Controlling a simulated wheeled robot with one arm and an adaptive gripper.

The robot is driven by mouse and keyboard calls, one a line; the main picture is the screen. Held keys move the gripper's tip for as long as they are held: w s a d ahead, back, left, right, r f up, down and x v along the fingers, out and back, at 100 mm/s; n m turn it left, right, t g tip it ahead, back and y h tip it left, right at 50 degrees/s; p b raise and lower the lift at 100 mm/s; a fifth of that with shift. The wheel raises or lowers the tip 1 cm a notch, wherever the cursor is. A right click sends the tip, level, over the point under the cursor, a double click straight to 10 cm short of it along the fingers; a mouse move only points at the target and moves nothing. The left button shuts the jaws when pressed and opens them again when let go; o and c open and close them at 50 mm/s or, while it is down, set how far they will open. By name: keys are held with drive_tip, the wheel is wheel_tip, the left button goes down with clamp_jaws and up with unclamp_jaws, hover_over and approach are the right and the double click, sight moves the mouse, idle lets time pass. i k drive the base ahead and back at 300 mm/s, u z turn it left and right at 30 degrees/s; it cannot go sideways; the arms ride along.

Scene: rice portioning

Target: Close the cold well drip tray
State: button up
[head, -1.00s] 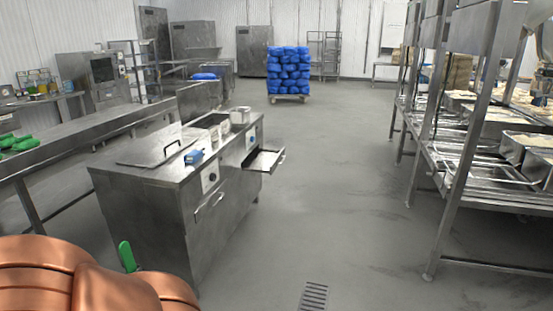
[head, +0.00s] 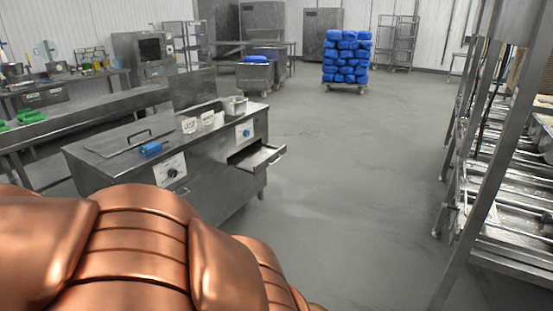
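The cold well drip tray (head: 258,158) is a shallow metal tray pulled out from the right end of the steel counter unit (head: 222,188). It sticks out into the aisle and has a handle at its front edge. My copper-coloured arm fills the lower left of the head view and hides the lower part of the counter. My gripper is not in view.
A steel rack with trays (head: 512,170) stands along the right side. A cart of blue bags (head: 346,62) is at the back. A blue item (head: 150,149) lies on the counter top. The floor (head: 350,190) between counter and rack is clear.

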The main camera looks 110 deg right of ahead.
sight(254, 158)
drive_tip(key=u, duration=0.05)
drive_tip(key=k, duration=0.1)
drive_tip(key=z, duration=3.6)
drive_tip(key=i, duration=2.25)
drive_tip(key=u, duration=0.2)
drive_tip(key=i, duration=1.3)
drive_tip(key=u, duration=0.1)
